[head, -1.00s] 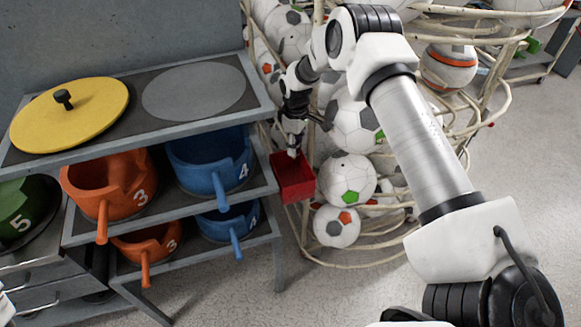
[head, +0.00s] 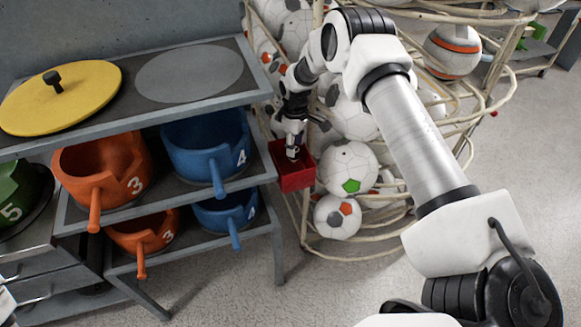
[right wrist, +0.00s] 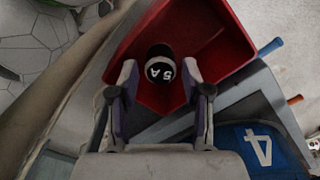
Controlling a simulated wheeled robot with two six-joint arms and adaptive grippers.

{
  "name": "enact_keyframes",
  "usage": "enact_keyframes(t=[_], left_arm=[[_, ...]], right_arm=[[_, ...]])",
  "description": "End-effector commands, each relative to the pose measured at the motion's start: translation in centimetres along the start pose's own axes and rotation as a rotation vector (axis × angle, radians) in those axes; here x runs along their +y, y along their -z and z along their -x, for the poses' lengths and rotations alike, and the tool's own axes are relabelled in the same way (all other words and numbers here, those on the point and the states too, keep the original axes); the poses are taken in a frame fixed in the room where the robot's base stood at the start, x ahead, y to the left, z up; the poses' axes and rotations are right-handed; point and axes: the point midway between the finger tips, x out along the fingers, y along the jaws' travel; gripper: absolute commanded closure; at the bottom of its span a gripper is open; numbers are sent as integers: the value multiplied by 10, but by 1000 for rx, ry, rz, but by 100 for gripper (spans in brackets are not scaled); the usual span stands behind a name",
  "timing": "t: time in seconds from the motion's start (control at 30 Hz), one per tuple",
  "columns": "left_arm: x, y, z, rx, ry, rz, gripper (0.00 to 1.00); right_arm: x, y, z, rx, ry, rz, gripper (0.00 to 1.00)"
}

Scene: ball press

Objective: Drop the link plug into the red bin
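The red bin (head: 297,181) hangs at the right end of the grey shelf rack, open at the top. My right gripper (head: 293,146) points down at its mouth. In the right wrist view, the link plug (right wrist: 160,69), a small dark round piece marked "5A", shows between the fingertips of my right gripper (right wrist: 160,76), against the red inside of the bin (right wrist: 226,52). The fingers stand apart, with a gap on each side of the plug. I cannot tell whether the plug touches the bin floor. My left gripper is not in view.
The grey rack (head: 268,190) holds orange pots (head: 98,170) and blue pots (head: 205,150) with handles sticking out. A yellow lid (head: 60,98) lies on top. A wire cage of balls (head: 348,168) stands close right of the bin. Floor is clear at the front.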

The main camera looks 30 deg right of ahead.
Motion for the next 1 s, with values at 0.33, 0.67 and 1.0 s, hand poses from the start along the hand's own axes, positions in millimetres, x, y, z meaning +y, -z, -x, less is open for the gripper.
enact_keyframes(t=[0.33, 0.67, 1.0], left_arm=[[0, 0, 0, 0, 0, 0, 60], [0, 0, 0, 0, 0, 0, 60], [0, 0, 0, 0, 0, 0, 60]], right_arm=[[0, 0, 2, 0, 0, 0, 38], [1, 1, 68, 3, -2, 0, 38], [1, 1, 118, -1, 1, 0, 38]])
